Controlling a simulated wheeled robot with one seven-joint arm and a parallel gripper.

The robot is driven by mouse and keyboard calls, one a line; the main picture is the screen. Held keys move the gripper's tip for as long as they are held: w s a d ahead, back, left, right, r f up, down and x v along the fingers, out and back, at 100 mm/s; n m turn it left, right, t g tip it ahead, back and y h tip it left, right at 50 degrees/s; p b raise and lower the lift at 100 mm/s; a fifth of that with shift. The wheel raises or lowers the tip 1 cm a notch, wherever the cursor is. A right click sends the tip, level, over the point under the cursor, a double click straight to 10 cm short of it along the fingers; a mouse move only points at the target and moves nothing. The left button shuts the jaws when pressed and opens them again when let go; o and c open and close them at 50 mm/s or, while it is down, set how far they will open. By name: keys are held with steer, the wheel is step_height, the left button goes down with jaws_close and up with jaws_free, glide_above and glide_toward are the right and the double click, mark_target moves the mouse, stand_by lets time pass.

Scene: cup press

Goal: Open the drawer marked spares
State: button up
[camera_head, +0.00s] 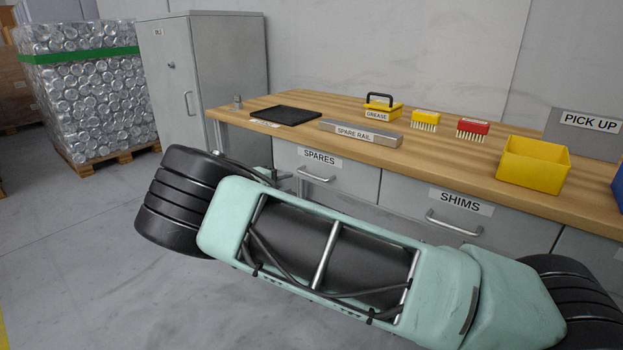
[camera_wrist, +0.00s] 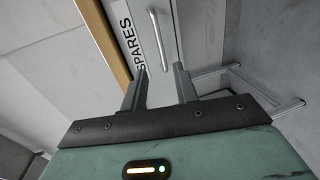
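The spares drawer (camera_head: 350,181) is a grey front under the wooden worktop, with a white SPARES label and a silver bar handle (camera_head: 316,177). It looks shut, flush with the front beside it. In the wrist view the handle (camera_wrist: 158,40) and the SPARES label (camera_wrist: 127,40) lie ahead of my fingertips. My gripper (camera_wrist: 160,68) is open and empty, its two fingers apart, with the handle beyond the gap and not between them. In the head view my arm hides most of the gripper.
The shims drawer (camera_head: 398,193) is to the right. On the worktop (camera_head: 440,165) stand a spare rail (camera_head: 360,134), a black tray (camera_head: 286,115), a grease caddy (camera_head: 382,106), brushes and a yellow bin (camera_head: 533,164). A grey cabinet (camera_head: 205,70) stands at left; the floor before it is clear.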

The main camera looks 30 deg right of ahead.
mark_target(310, 176)
steer(key=x, duration=1.2)
steer(key=shift+d+b, duration=0.3)
steer(key=shift+b, duration=0.05)
jaws_close()
